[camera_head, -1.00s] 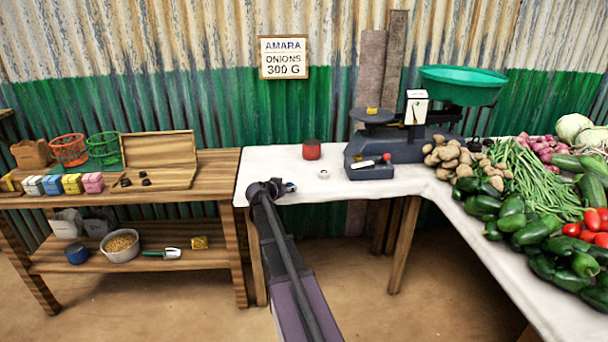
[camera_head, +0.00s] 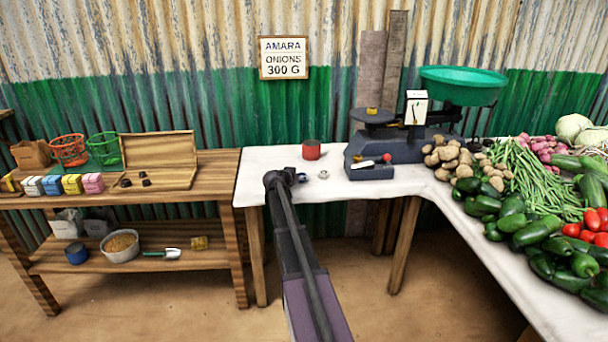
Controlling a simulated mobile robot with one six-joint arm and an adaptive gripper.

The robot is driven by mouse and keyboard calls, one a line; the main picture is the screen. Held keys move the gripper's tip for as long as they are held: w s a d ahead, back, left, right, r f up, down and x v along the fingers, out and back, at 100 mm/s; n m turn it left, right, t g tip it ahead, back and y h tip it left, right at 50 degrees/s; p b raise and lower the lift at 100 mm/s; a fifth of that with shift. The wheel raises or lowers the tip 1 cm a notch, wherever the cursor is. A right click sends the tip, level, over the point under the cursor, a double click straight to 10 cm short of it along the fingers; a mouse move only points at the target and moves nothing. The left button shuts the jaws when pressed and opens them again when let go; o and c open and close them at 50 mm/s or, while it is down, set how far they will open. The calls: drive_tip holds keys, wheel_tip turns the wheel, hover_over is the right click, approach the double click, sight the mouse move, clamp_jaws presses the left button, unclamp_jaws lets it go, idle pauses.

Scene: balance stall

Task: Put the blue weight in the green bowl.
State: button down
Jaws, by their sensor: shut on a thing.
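The green bowl (camera_head: 463,78) is the wide pan raised on the right side of the dark scale (camera_head: 413,148), at the back of the white-topped table. My gripper (camera_head: 301,177) is low over the table's front left part, well left of the bowl and apart from it. It is shut on a small dark bluish piece at its tip, the blue weight, mostly hidden by my arm. A yellow weight (camera_head: 373,110) stands on the scale's round left plate. A small pale ring-like thing (camera_head: 323,174) lies just right of my gripper.
Potatoes (camera_head: 450,158) and other vegetables crowd the table right of the scale. A wooden shelf (camera_head: 215,180) with baskets and boxes stands at left. The white tabletop (camera_head: 262,160) left of the tin is clear.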

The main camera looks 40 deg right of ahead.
sight(303, 173)
drive_tip(key=shift+w+d+f, duration=0.1)
drive_tip(key=shift+w+d, duration=0.3)
drive_tip(key=shift+d, duration=0.45)
drive_tip(key=shift+w+d, duration=0.4)
drive_tip(key=shift+d, duration=0.4)
drive_tip(key=shift+f, duration=0.1)
drive_tip(key=shift+c, duration=0.6)
unclamp_jaws()
drive_tip(key=shift+f+b, duration=0.15)
drive_tip(key=shift+b, duration=0.2)
drive_tip(key=p+v, duration=0.5)
drive_tip(key=v, duration=0.9)
